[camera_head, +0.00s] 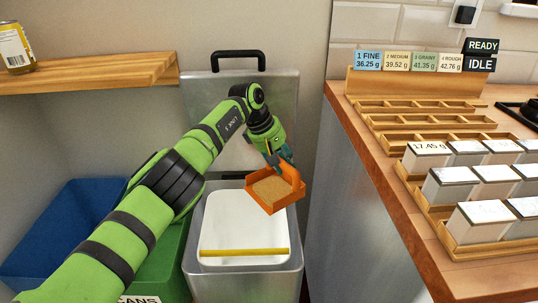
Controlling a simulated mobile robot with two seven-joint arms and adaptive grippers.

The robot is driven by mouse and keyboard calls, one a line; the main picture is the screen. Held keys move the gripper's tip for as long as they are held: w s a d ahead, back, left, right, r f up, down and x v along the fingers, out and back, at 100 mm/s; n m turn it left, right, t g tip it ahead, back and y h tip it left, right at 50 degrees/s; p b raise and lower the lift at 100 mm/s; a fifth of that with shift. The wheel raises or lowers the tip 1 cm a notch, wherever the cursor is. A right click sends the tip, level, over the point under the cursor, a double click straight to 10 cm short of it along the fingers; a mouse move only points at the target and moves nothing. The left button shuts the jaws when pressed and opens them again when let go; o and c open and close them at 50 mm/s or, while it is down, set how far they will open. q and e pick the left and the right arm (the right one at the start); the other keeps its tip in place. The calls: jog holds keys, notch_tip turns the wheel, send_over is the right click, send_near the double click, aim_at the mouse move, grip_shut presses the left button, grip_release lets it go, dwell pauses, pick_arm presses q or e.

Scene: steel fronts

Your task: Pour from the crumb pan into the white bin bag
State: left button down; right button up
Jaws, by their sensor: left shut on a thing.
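The crumb pan (293,196) is a small orange open-topped pan with tan crumbs (270,188) lying in it. My left gripper (285,163) is shut on the far edge of the pan and holds it in the air. The pan looks close to level, perhaps slightly tilted. It is over the upper right part of the white bin bag (228,225), which lines an open steel bin (196,268). A yellow strip (243,253) crosses the near part of the bag. My right gripper is out of view.
A blue bin (60,225) and a green bin (165,268) stand left of the steel bin. A wooden shelf (100,71) holds a can (15,47). The raised steel lid (200,100) stands behind.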

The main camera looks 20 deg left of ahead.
aim_at(273, 192)
pick_arm(q)
jog(key=shift+x, duration=0.85)
jog(key=shift+s+a+f+t+h+b, duration=0.3)
jog(key=shift+s+t+h, duration=0.1)
jog(key=shift+s+h, duration=0.1)
jog(key=shift+s+a+f+t+b, duration=0.1)
jog(key=shift+s+f+t+b, duration=0.15)
jog(key=shift+b, duration=0.25)
jog(key=shift+s+a+h, duration=0.1)
jog(key=shift+a+h, duration=0.05)
jog(key=shift+h, duration=0.15)
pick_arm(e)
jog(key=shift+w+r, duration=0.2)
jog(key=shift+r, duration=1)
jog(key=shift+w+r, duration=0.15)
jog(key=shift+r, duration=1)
pick_arm(q)
jog(key=shift+t, duration=0.25)
jog(key=shift+a, duration=0.1)
